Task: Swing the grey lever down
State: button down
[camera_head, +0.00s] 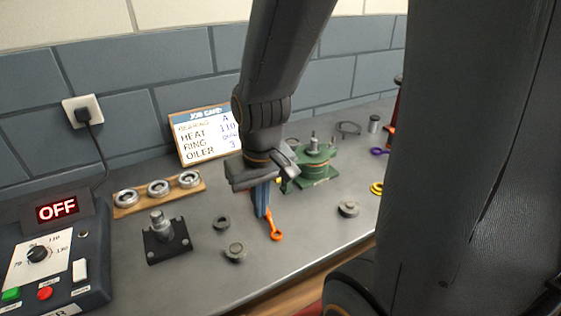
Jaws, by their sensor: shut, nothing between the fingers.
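My gripper (262,203) points down over the middle of the bench. Its blue-grey fingers are together and hold nothing. A green casing (316,166) with an upright grey stud on top stands just right of and behind my gripper, partly hidden by my wrist. I cannot clearly pick out a grey lever. A red upright device (396,106) stands at the back right, mostly hidden behind my dark arm, so any lever on it cannot be seen.
An orange-handled tool (274,229) lies by my fingertips, contact unclear. A bearing board (160,193), black block with post (166,240), loose rings (235,252) and a heater unit (52,250) reading OFF are left. A job card (206,134) leans on the wall. A grey ring part (348,209) lies right.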

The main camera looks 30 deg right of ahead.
jog(key=shift+a, duration=0.1)
jog(key=w+d+r+h+b, duration=0.1)
jog(key=w+r+h+b, duration=0.1)
jog(key=w, duration=0.4)
jog(key=w+d+r+g+h+b, duration=0.1)
jog(key=w+r+h+b, duration=0.1)
jog(key=w, duration=0.5)
jog(key=shift+d+r+h, duration=0.35)
jog(key=shift+r+h, duration=0.25)
jog(key=shift+r, duration=0.25)
jog(key=shift+w, duration=0.1)
jog(key=p, duration=0.2)
send_near(279, 179)
notch_tip(279, 179, down, 5)
jog(key=shift+w+d+r+p, duration=0.15)
jog(key=shift+d+p, duration=0.5)
jog(key=shift+d, duration=0.55)
jog(key=shift+w+d, duration=0.1)
jog(key=shift+d, duration=0.45)
